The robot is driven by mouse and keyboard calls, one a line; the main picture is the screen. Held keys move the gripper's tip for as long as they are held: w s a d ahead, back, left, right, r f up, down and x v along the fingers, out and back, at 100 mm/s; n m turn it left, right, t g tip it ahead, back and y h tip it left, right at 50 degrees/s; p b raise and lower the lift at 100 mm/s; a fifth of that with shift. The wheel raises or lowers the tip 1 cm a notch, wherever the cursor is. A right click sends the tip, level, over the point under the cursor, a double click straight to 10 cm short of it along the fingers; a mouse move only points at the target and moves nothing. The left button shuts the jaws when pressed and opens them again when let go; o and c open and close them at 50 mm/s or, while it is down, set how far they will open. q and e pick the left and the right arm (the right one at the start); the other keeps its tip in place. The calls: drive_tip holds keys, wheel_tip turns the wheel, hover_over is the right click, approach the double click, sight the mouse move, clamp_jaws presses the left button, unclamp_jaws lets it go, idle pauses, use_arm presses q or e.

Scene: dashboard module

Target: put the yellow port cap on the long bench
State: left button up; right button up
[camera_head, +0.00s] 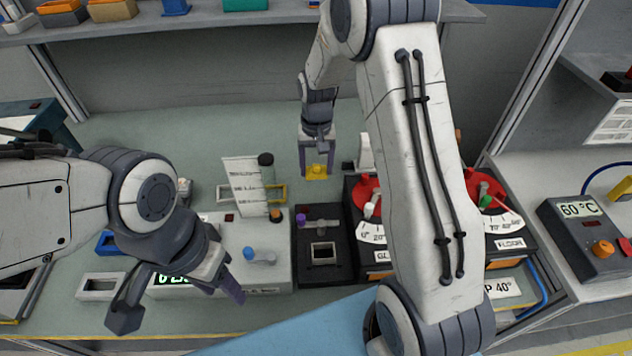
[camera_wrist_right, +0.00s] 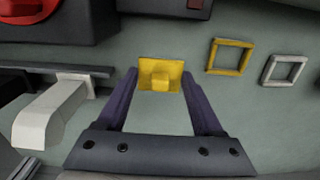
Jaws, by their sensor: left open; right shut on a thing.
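The yellow port cap (camera_head: 317,171) is a small square plate with a raised knob. My right gripper (camera_head: 316,160) is shut on it, over the back middle of the long bench (camera_head: 130,135). In the right wrist view the cap (camera_wrist_right: 161,75) sits between the purple fingertips of my right gripper (camera_wrist_right: 160,85). I cannot tell whether the cap touches the bench top. My left gripper (camera_head: 183,308) is open and empty, above the front left of the bench.
A yellow square frame (camera_wrist_right: 230,57) and a white square frame (camera_wrist_right: 284,70) lie on the bench. A black module with a square opening (camera_head: 323,252) stands in front of my right gripper. Red-dial units stand right of it. The back left of the bench is clear.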

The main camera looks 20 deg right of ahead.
sight(316, 174)
wheel_tip(316, 174, down, 5)
drive_tip(key=shift+f+p, duration=0.1)
drive_tip(key=shift+p, duration=0.3)
drive_tip(key=shift+f, duration=0.1)
drive_tip(key=shift+f, duration=0.1)
drive_tip(key=shift+f, duration=0.15)
drive_tip(key=o, duration=1.3)
